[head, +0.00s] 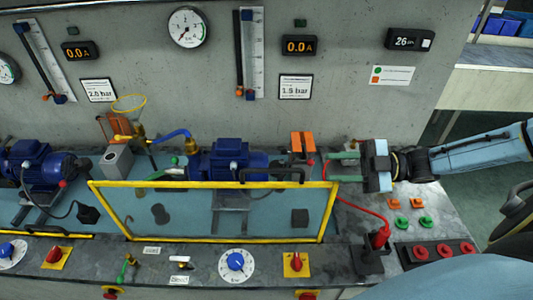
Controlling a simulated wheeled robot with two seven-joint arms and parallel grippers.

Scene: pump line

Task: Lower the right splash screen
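The right splash screen (170,208) is a clear panel in a yellow frame. It stands up in front of a blue pump (228,158), and its top edge is high. A dark handle (271,171) sits on the top edge, right of its middle. My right gripper (335,167) reaches in from the right, beside the screen's top right corner. Its two green-tipped fingers are apart with nothing seen between them, and they are clear of the handle. I cannot tell whether they touch the frame. My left gripper is not in view.
A panel in front carries a white-and-blue dial (236,263) and a red switch (296,263). A red cable (365,208) runs to a dark socket block at the right, near red buttons (444,250). Another blue pump (38,163) stands at the left. Gauges line the back wall.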

